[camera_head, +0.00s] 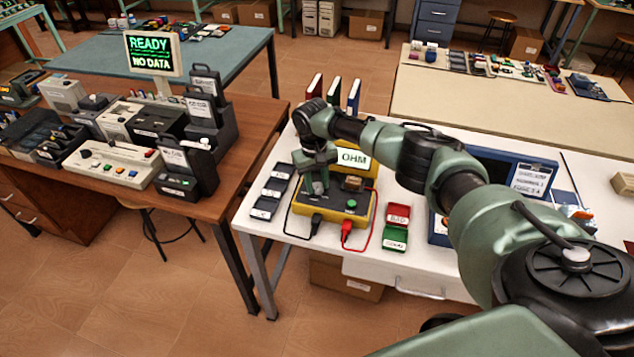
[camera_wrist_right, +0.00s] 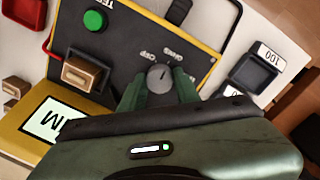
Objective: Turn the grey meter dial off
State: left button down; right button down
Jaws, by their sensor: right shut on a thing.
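The yellow meter (camera_head: 362,217) with a dark face stands on the white table, its display reading OHM. Its grey dial (camera_wrist_right: 160,76) sits on the dark face in the right wrist view, with small lettering around it, partly legible as "OFF" and "OHMS". My right gripper (camera_head: 318,190) reaches down over the left part of the meter. In the right wrist view its two green fingers (camera_wrist_right: 158,90) are on both sides of the dial and shut on it. My left gripper is not in view.
A green button (camera_wrist_right: 95,20) and a brown block-like part (camera_wrist_right: 88,72) are on the meter's face. Black and red plugs with leads are at its front. Dark trays (camera_head: 265,207) lie to the left, and red and green boxes (camera_head: 396,228) to the right.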

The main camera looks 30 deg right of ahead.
aim_at(317, 187)
jog(key=shift+n, duration=0.7)
jog(key=shift+n+p, duration=0.3)
jog(key=shift+n, duration=0.5)
jog(key=n, duration=0.4)
jog(key=shift+n, duration=0.4)
jog(key=shift+t, duration=0.3)
jog(key=c, duration=1)
grip_release()
jog(key=shift+c, duration=0.2)
notch_tip(317, 187, up, 8)
jog(key=shift+s+a+f+b, duration=0.1)
jog(key=shift+s+a+b, duration=0.05)
jog(key=shift+b, duration=0.2)
